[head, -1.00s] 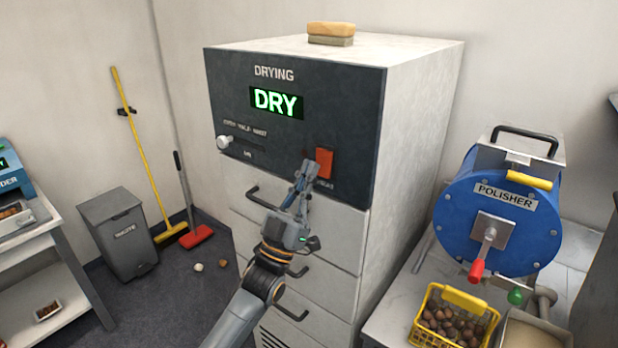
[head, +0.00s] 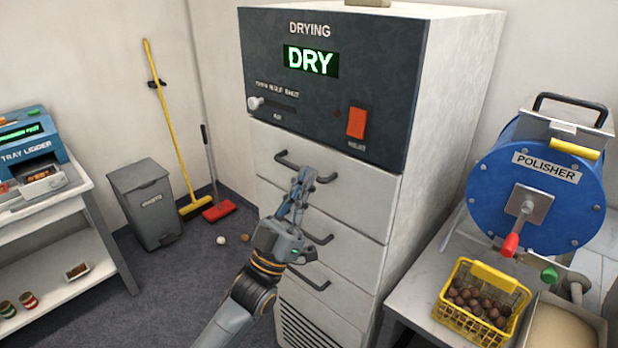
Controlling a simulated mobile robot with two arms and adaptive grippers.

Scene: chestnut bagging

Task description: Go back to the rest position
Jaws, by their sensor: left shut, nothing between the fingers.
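My left gripper (head: 301,186) is shut and empty. It hangs in front of the upper drawers of the drying cabinet (head: 440,150), overlapping the top drawer's handle (head: 330,178) in the head view; I cannot tell whether it touches it. The cabinet's dark panel (head: 385,75) has a green display (head: 311,61) reading DRY, a white slider knob (head: 255,103) and a red-orange button (head: 357,123). My gripper is below and left of the button, apart from it. My right gripper is not in view.
The blue polisher (head: 535,185) and a yellow basket of chestnuts (head: 477,325) stand on the right bench. A tray machine (head: 35,150) sits far left. Two small balls lie on the floor.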

